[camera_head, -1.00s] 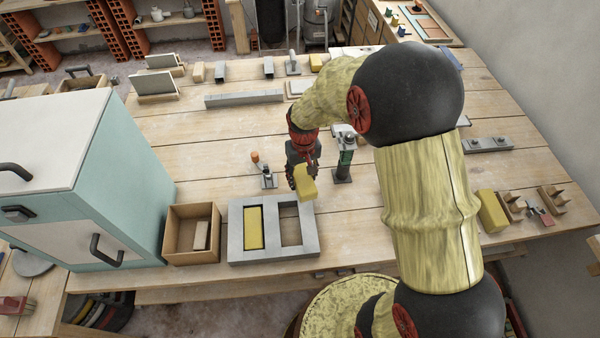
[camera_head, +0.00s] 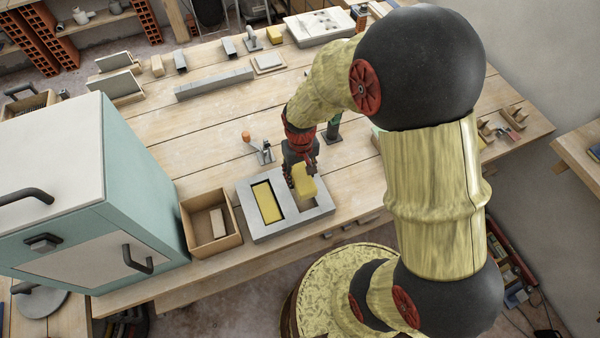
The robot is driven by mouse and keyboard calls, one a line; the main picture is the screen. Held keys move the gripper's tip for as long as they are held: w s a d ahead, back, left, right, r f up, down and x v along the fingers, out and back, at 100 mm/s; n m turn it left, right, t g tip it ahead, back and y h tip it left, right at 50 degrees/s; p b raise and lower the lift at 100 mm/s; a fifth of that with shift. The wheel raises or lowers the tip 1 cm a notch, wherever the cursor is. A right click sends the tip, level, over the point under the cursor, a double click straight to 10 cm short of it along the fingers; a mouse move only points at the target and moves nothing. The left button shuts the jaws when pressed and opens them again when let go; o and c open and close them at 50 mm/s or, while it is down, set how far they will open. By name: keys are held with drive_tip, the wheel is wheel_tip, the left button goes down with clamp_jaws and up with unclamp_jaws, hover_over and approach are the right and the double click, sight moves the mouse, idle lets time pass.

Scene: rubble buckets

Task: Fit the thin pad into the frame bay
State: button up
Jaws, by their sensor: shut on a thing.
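A grey frame (camera_head: 290,228) with two rectangular bays lies on the bench, left of my arm. A yellow pad (camera_head: 267,202) lies in its left bay. My gripper (camera_head: 301,168) is shut on another yellow pad (camera_head: 305,186) at the right bay. The held pad covers part of that bay, and the bay's near part shows empty. I cannot tell whether the pad's lower edge is above the frame or touches it. The far finger is partly hidden behind the pad.
An open cardboard box (camera_head: 211,249) with a small pale block stands just left of the frame. A teal and white cabinet (camera_head: 140,190) rises further left. A small clamp (camera_head: 263,152) and a green-and-dark tool (camera_head: 332,130) stand behind the frame.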

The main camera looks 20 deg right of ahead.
drive_tip(key=shift+f+b, duration=1.75)
drive_tip(key=shift+f, duration=1.05)
drive_tip(key=shift+f, duration=0.15)
drive_tip(key=shift+f+b, duration=0.55)
drive_tip(key=shift+f, duration=0.65)
drive_tip(key=shift+r+p, duration=0.1)
drive_tip(key=shift+p, duration=0.2)
drive_tip(key=shift+r+p, duration=0.4)
drive_tip(key=shift+r, duration=0.1)
drive_tip(key=shift+p, duration=0.35)
idle(0.9)
drive_tip(key=shift+f, duration=0.15)
